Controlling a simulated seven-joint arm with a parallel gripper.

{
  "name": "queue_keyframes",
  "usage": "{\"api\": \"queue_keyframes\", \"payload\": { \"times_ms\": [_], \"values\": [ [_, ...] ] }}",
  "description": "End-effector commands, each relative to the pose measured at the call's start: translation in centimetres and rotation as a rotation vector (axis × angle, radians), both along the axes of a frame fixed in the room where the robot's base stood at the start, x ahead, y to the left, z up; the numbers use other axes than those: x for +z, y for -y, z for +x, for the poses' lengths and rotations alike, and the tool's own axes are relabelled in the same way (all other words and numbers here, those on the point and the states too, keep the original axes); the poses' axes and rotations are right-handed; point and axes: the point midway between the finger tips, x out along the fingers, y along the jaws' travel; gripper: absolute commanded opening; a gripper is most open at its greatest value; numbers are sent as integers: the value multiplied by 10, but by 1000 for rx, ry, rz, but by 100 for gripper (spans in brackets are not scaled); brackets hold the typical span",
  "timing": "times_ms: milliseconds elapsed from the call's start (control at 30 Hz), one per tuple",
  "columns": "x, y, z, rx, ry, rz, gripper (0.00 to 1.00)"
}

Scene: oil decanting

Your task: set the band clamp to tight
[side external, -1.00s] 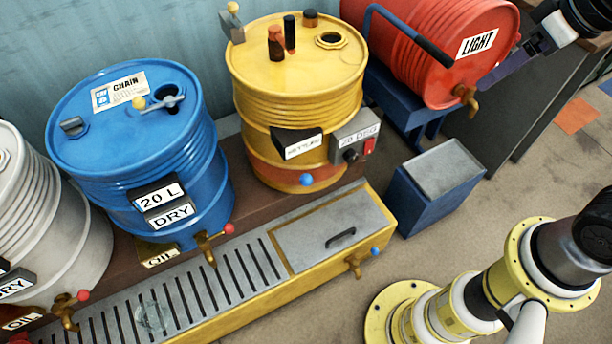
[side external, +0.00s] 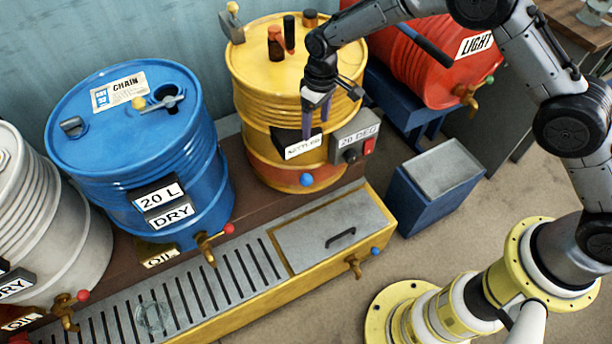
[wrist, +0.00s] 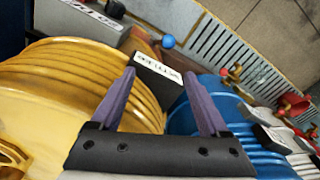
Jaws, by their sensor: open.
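No part is labelled as a band clamp, so I cannot tell which it is. A blue bar with a dark grip (side external: 425,45) lies over the red drum (side external: 440,75), which is marked LIGHT. The yellow drum (side external: 255,75) has an orange band (side external: 268,172) low around it and a black block labelled SETTLED (side external: 303,146). My gripper (side external: 317,122) hangs in front of the yellow drum, just above that block. In the wrist view my gripper (wrist: 161,76) is open, its purple fingers apart. The block (wrist: 157,72) shows beyond the fingertips; contact cannot be told.
A grey box marked 20 DEG (side external: 354,138) with a red switch sits right of the block. The blue drum (side external: 75,165) stands left. A slotted drain tray (side external: 330,245) lies in front. A blue bin (side external: 435,190) stands right. Open floor lies beyond it.

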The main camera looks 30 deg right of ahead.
Motion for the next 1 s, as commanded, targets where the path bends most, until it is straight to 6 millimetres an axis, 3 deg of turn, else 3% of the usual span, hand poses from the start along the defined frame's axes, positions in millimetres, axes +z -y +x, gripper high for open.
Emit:
{"api": "queue_keyframes", "payload": {
  "times_ms": [33, 100, 200, 467, 1000],
  "values": [
    [-22, -8, 1, 15, -17, -6, 79],
    [-45, -15, 2, 29, -31, -12, 79],
    [-66, -22, 2, 44, -43, -16, 79],
    [-90, -26, 1, 52, -51, -19, 79],
    [-188, -26, 0, 51, -51, -19, 79]
  ]
}}
